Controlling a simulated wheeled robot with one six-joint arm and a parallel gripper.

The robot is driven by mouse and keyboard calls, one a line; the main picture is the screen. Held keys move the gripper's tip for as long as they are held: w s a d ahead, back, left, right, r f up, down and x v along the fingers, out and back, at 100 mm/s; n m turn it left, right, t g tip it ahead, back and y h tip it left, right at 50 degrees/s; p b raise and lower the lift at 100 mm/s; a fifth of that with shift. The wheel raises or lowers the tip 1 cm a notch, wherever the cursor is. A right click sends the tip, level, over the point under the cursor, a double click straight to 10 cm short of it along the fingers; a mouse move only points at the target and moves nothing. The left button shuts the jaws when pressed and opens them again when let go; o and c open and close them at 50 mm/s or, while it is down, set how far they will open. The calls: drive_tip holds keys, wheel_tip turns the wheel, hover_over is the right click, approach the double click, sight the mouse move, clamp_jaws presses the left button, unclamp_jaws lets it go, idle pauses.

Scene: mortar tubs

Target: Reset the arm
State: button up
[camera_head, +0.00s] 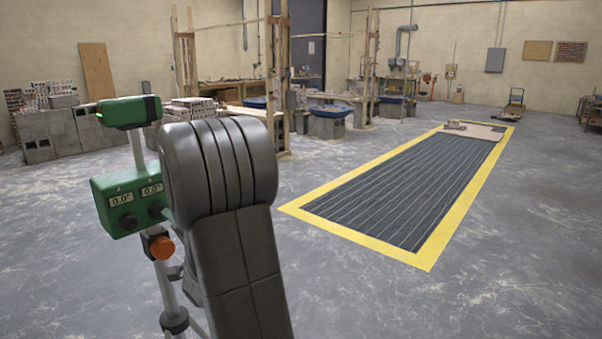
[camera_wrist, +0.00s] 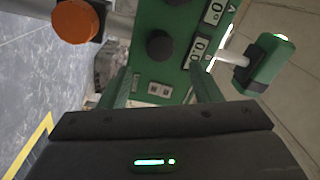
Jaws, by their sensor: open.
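My arm (camera_head: 232,220), dark grey and ribbed at its bend, rises in the front left of the head view. My gripper is hidden there. In the wrist view my gripper (camera_wrist: 161,78) is open, its two fingers apart, with nothing seen held between them. Its dark body with a small green light fills the bottom. Beyond the fingers is a green instrument box (camera_head: 126,198) with two displays reading 0.0 and dark knobs; it also shows in the wrist view (camera_wrist: 160,72). I cannot tell whether the fingers touch it.
The box is on a pole with an orange knob (camera_head: 162,247) and a green head unit (camera_head: 128,112). A yellow-bordered dark mat (camera_head: 405,193) lies on the right. Blue tubs (camera_head: 329,110) and block stacks (camera_head: 78,130) stand behind. The grey floor front right is clear.

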drive_tip(key=v, duration=0.7)
drive_tip(key=w+a+n+g+p, duration=0.1)
drive_tip(key=w+a+n+p, duration=0.4)
drive_tip(key=n, duration=1)
drive_tip(key=shift+w+a+r+p, duration=0.45)
drive_tip(key=shift+w+a, duration=0.35)
drive_tip(key=shift+a, duration=0.55)
drive_tip(key=shift+r, duration=0.1)
